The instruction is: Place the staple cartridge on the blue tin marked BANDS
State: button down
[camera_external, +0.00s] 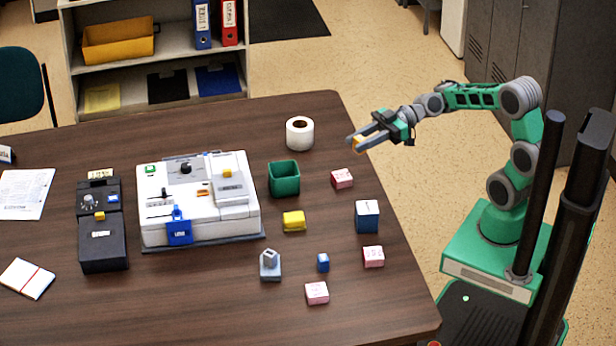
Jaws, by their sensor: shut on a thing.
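My gripper (354,143) is in the air beyond the table's right edge, at the upper right, pointing left. It is shut on a small orange-yellow piece, which appears to be the staple cartridge (359,141); the fingers hide part of it.
A green cup (284,178), a white roll (300,133), a white machine (242,215) and a black device (102,245) stand further left.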

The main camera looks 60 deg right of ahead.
jog(key=s+a+r+p, duration=0.1)
jog(key=s+a+p, duration=0.1)
jog(key=s+a, duration=0.25)
jog(key=m+t+h, duration=0.3)
jog(key=m+t, duration=0.1)
jog(key=t, duration=0.1)
send_over(367, 207)
notch_tip(367, 207, down, 10)
notch_tip(367, 207, down, 7)
jog(key=shift+r+b, duration=0.1)
jog(key=shift+b, duration=0.75)
jog(key=shift+s, duration=0.1)
jog(key=shift+f, duration=0.25)
jog(key=c, duration=1.6)
grip_release()
jog(key=shift+b, duration=0.3)
jog(key=o, duration=0.5)
